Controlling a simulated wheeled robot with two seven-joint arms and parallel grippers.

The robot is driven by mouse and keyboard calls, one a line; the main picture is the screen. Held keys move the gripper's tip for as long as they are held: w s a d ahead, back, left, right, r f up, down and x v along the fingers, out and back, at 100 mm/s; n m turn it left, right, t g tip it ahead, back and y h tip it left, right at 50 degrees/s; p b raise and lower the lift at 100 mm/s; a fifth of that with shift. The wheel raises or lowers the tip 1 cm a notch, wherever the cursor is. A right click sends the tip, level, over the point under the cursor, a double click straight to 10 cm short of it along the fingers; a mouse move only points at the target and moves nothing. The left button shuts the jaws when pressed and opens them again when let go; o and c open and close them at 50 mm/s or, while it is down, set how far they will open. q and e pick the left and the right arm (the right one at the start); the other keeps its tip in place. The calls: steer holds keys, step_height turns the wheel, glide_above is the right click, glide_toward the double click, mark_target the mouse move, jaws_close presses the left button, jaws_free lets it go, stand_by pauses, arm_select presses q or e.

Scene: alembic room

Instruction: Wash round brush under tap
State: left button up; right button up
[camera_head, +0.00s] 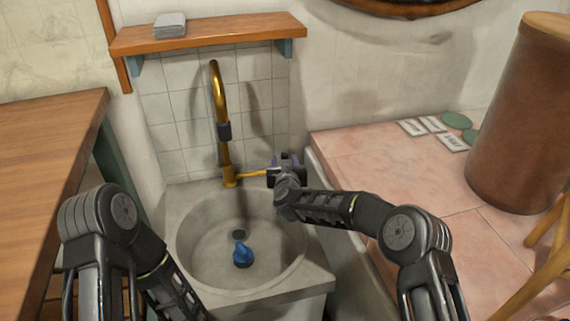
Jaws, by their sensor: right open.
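The gold tap (224,152) stands upright at the back of the grey stone sink (187,262), with a curved neck and a dark collar. Its thin gold lever (249,175) sticks out to the right. A small blue object (242,256), probably the round brush, lies in the basin just in front of the drain. My right gripper (283,162) is open at the back right of the sink, at the end of the lever. I cannot tell whether it touches the lever. My left arm shows at the lower left, but its gripper is out of view. No water stream is visible.
A wooden shelf (207,34) with a grey folded-looking item (170,25) hangs above the sink. A wooden counter (40,165) stands at the left. A pink tiled top (372,152) at the right holds small cards, green discs and a large brown cylinder (520,115).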

steer(key=a+p+v, duration=0.1)
steer(key=v, duration=0.6)
steer(key=shift+s+d+p, duration=0.35)
steer(key=shift+s+d, duration=0.05)
steer(key=shift+d, duration=0.15)
